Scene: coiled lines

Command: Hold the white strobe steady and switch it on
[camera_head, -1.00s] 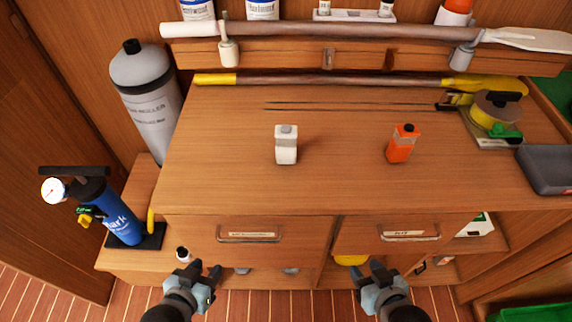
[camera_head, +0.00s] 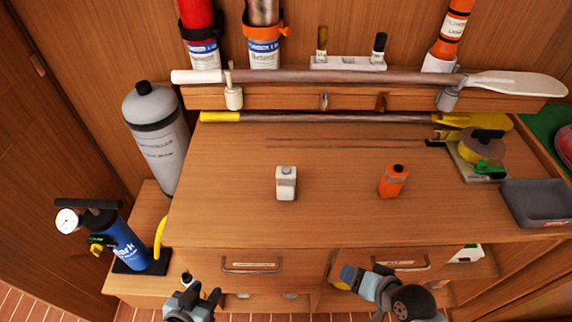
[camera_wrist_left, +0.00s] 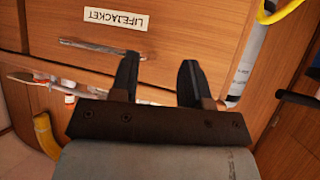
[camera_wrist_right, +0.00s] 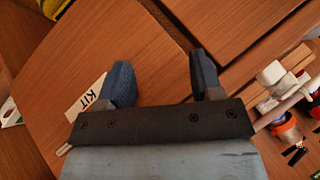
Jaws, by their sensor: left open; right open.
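The white strobe (camera_head: 286,184) stands upright on the wooden worktop, left of the middle in the head view. An orange strobe-like unit (camera_head: 393,181) with a dark top stands to its right. My left gripper (camera_head: 203,290) is open and empty in front of the left drawer, below the worktop edge. In the left wrist view its fingers (camera_wrist_left: 158,82) point at the drawer front. My right gripper (camera_head: 362,272) is open and empty in front of the right drawer. In the right wrist view its fingers (camera_wrist_right: 160,80) are apart with nothing between them. Neither gripper touches a strobe.
A paddle (camera_head: 340,78) and a yellow-ended pole (camera_head: 320,118) lie along the back. A grey cylinder (camera_head: 155,130) and blue pump (camera_head: 125,245) stand left. The worktop around the strobes is clear.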

